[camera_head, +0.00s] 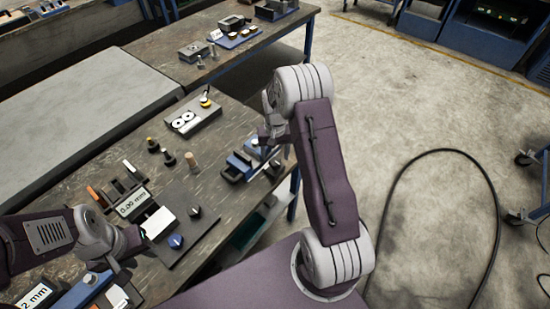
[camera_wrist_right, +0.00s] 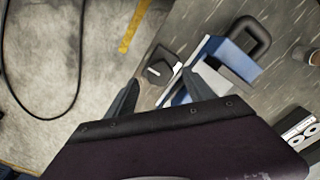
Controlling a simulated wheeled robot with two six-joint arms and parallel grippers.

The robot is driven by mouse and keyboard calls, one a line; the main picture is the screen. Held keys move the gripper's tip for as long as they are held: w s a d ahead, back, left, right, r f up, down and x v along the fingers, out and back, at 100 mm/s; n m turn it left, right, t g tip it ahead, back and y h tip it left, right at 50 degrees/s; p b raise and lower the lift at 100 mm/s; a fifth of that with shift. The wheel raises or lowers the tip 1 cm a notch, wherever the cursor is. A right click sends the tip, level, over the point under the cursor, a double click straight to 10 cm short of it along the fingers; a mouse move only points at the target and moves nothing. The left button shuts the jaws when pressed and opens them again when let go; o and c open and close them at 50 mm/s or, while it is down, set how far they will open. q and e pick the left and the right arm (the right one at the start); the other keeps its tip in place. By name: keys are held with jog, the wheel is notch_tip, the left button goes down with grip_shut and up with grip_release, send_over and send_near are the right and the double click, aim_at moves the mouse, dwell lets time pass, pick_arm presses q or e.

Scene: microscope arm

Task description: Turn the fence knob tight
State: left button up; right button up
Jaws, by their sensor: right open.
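A dark knob (camera_wrist_right: 160,70) with a pale pointer line shows in the right wrist view, at the end of a blue and silver fixture (camera_wrist_right: 222,62). I take it to be the fence knob. The blue fixture (camera_head: 238,167) stands near the bench's right edge in the head view. My right gripper (camera_head: 268,150) is above its right end. In the wrist view my right gripper (camera_wrist_right: 164,88) is open, with the knob in the space between its fingers; contact cannot be told. My left gripper (camera_head: 108,268) is at the lower left, its fingers too unclear to judge.
A dark plate carries a display (camera_head: 131,203), a white block (camera_head: 159,223), a blue knob (camera_head: 175,241) and a black knob (camera_head: 194,211). Several small pegs stand behind. A tray with white discs (camera_head: 185,120) lies further back. Open floor is right of the bench.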

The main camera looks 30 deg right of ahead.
aim_at(275, 165)
notch_tip(275, 165, down, 2)
jog(key=shift+s+f, duration=0.1)
jog(key=shift+f, duration=0.35)
grip_shut()
